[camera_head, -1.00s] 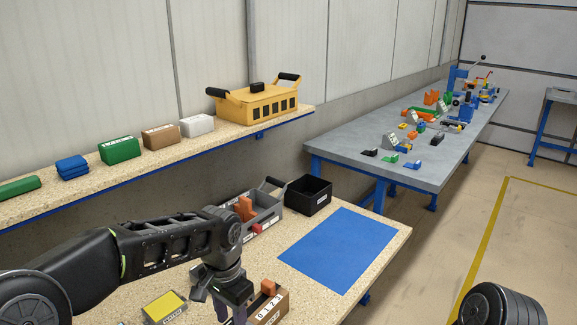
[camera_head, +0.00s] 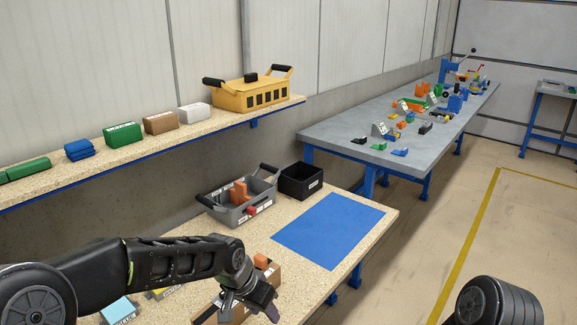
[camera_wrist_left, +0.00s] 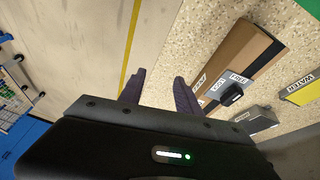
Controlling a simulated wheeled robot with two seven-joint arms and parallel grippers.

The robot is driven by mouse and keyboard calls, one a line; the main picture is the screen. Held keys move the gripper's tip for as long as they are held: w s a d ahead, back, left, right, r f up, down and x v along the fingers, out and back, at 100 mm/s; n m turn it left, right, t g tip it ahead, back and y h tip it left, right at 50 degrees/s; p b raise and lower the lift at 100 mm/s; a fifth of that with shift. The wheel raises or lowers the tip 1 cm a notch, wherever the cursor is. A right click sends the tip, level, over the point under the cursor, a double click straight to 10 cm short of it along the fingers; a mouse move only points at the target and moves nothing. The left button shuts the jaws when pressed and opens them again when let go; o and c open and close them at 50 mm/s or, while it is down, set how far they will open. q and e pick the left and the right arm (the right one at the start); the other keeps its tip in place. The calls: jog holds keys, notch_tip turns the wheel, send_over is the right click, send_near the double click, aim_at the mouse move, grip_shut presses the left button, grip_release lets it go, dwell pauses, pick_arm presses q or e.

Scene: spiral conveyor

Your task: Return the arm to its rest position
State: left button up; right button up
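My left gripper (camera_head: 271,305) is at the front edge of the wooden table, in front of a brown cardboard box (camera_head: 211,310) with labels. In the left wrist view its two purple-grey fingers (camera_wrist_left: 158,90) stand apart with nothing between them, and the floor shows beyond. The brown box (camera_wrist_left: 240,55) lies to the right of the fingers there. My left arm (camera_head: 180,258) reaches in from the left across the table. My right gripper is out of view; only a dark rounded part of my right arm (camera_head: 497,302) shows at the lower right.
A grey tote (camera_head: 232,213), a black bin (camera_head: 300,181) and a blue mat (camera_head: 330,230) are on the table. A yellow-topped box and a light-blue box (camera_head: 118,311) sit near my arm. A shelf (camera_head: 60,185) holds boxes and a yellow case (camera_head: 250,95). Open floor lies right.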

pick_arm(q)
jog(key=s+d+f+n+h, duration=0.1)
jog(key=s+f+n, duration=0.1)
jog(key=s+f, duration=0.5)
jog(key=s+d+f+n+h, duration=0.1)
jog(key=s+f+n, duration=0.15)
jog(key=f, duration=0.85)
jog(key=s+a+f+n+g, duration=0.1)
jog(key=s+f, duration=0.3)
jog(key=s, duration=0.5)
jog(key=s+a+f+n+g, duration=0.1)
jog(key=s+a+f+n, duration=0.1)
jog(key=s+f, duration=0.3)
jog(key=s, duration=0.4)
jog(key=shift+a+f+y, duration=0.25)
jog(key=shift+a+y, duration=0.05)
